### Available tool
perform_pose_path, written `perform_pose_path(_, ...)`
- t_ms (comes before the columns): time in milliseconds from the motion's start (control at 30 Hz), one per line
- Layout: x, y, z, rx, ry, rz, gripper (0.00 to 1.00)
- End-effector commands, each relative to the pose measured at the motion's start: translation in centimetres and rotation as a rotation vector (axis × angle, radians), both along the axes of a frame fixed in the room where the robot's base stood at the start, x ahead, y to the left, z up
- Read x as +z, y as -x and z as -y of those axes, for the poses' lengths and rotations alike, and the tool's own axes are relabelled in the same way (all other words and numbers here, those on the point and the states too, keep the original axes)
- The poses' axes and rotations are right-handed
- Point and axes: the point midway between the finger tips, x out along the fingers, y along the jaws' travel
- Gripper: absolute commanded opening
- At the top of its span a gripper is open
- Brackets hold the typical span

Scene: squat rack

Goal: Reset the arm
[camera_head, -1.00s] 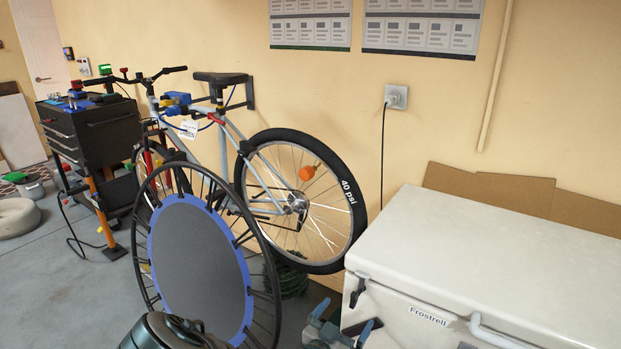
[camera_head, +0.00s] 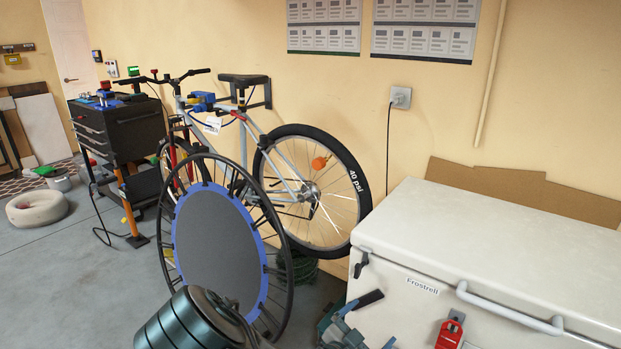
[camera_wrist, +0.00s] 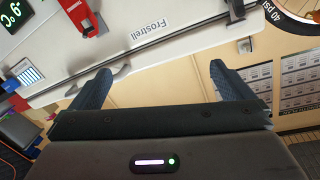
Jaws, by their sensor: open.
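My gripper (camera_wrist: 162,88) shows in the wrist view with its two dark blue fingers spread wide apart. Nothing is between them. The wrist view is turned over, with the white chest freezer (camera_wrist: 150,25) marked "Frostrell" beyond the fingers. In the head view, a dark teal ribbed part of my arm (camera_head: 190,325) rises at the bottom, in front of the disc-covered wheel. I cannot make out the fingers in the head view.
The white freezer (camera_head: 480,230) fills the right, with a red-handled piece (camera_head: 450,330) on its front. A bicycle (camera_head: 310,190) leans by the wall. A loose wheel with a grey disc (camera_head: 215,240) stands before it. A black tool cart (camera_head: 120,125) is left.

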Motion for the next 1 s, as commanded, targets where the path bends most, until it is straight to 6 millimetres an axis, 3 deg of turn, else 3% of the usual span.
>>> perform_pose_path(367, 3.1, 3.8, 4.8, -0.373, -0.514, 0.418, 1.0)
perform_pose_path(500, 4.8, 6.5, 6.8, -0.633, -0.79, 0.739, 1.0)
perform_pose_path(700, 7.2, 10.5, 8.1, -1.031, -1.099, 1.279, 1.0)
perform_pose_path(1000, 11.9, 15.4, 7.3, -1.628, -1.254, 2.205, 1.0)
